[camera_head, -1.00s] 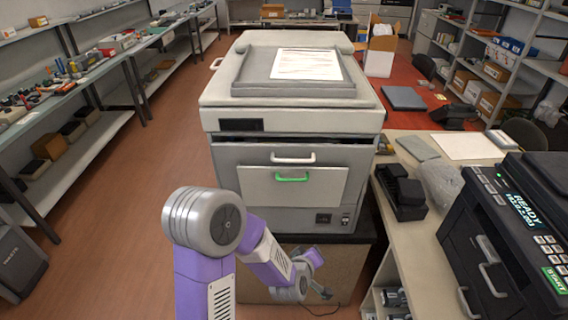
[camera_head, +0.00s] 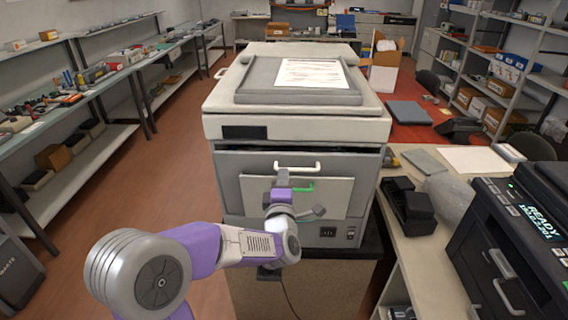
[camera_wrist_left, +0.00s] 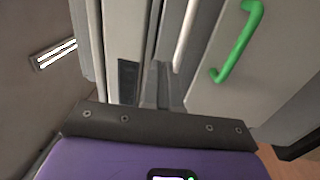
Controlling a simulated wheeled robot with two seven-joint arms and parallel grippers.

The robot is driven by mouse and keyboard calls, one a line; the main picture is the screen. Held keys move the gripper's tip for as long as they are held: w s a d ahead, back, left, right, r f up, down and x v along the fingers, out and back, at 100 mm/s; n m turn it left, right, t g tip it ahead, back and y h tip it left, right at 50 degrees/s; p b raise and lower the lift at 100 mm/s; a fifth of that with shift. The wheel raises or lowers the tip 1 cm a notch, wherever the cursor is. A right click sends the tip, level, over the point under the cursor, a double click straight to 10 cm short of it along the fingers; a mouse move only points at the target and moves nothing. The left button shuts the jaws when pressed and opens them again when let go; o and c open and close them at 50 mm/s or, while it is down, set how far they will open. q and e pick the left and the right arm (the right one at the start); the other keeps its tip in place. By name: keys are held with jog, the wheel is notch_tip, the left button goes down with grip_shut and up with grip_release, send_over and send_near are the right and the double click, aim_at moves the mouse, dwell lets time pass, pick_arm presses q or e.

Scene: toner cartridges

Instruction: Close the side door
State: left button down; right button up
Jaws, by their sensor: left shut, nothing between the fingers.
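The large grey copier (camera_head: 298,125) stands in the middle of the head view. Its front has a white handle (camera_head: 313,168) above a lighter panel (camera_head: 338,192) with a green handle (camera_head: 303,188). A dark gap runs along the top of the front. At the copier's far left edge a small white handle (camera_head: 220,73) sticks out; which part is the side door I cannot tell. My left gripper (camera_head: 282,178) is shut and empty in front of the panel, beside the handles.
A black printer (camera_head: 515,240) and a black tray-like object (camera_head: 408,205) are on the right table (camera_head: 440,245). Shelves (camera_head: 95,155) line the left wall. The floor left of the copier is clear.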

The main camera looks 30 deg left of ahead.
aim_at(285, 156)
pick_arm(q)
jog(key=x, duration=0.5)
jog(key=shift+w+a, duration=0.2)
jog(key=shift+w, duration=0.1)
jog(key=shift+r, duration=0.1)
jog(key=shift+p+x, duration=0.5)
jog(key=shift+x, duration=0.25)
jog(key=shift+w+a+r+g, duration=0.1)
jog(key=shift+w+g, duration=0.15)
jog(key=shift+g, duration=0.05)
jog(key=shift+s+h, duration=0.15)
jog(key=shift+h, duration=0.15)
